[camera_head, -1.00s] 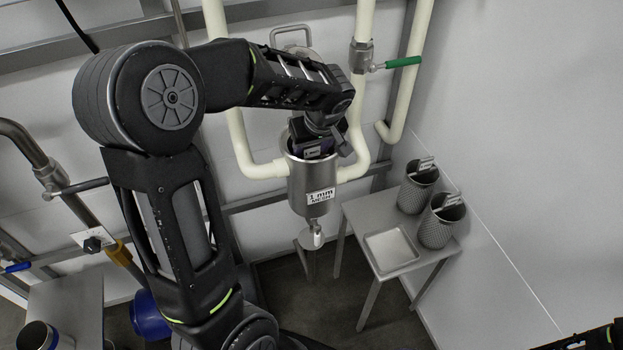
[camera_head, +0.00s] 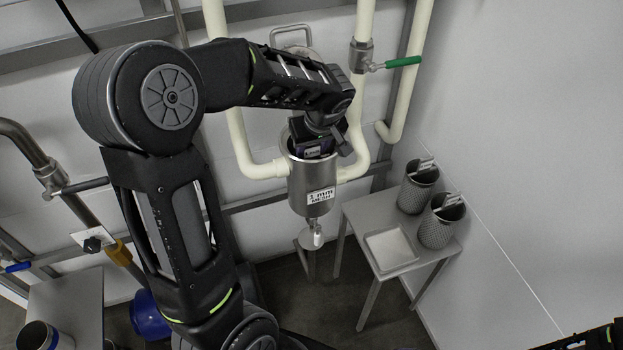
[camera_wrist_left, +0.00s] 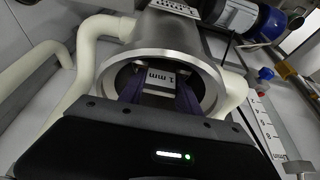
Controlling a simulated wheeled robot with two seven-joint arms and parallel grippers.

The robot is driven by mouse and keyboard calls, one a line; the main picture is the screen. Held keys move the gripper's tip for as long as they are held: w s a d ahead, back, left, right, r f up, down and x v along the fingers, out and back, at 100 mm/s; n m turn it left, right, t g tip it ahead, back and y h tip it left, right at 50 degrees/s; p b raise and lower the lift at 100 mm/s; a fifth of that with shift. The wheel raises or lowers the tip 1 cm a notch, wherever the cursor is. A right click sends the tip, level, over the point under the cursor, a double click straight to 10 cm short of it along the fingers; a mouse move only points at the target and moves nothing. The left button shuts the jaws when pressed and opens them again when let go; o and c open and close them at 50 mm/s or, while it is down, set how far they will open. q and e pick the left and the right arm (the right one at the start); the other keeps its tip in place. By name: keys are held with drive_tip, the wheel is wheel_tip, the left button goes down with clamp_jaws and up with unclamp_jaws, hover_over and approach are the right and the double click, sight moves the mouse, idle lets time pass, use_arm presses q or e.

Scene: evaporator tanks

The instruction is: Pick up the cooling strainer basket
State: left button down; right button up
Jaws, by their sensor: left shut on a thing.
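The steel strainer housing (camera_head: 313,190) with a "1 mm MESH" label hangs between cream pipes, its top open. My left gripper (camera_wrist_left: 160,88) reaches down into its mouth and is shut on the handle of the strainer basket, whose "1 mm" tag (camera_wrist_left: 158,77) shows between the purple fingers in the left wrist view. The basket's body is hidden inside the housing. In the head view my left gripper (camera_head: 318,148) covers most of the opening. My right gripper is out of view; only part of that arm shows at the bottom right corner.
A small steel table (camera_head: 357,218) stands right of the housing, with two perforated baskets (camera_head: 417,188) (camera_head: 440,225) and an empty shallow tray (camera_head: 391,250). A green-handled valve (camera_head: 403,62) is on the pipe above. A blue drum (camera_head: 149,315) stands lower left.

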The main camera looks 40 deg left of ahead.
use_arm(q)
drive_tip(key=shift+r, duration=0.15)
idle(0.5)
wheel_tip(320, 180, up, 28)
drive_tip(key=p, duration=0.6)
idle(0.7)
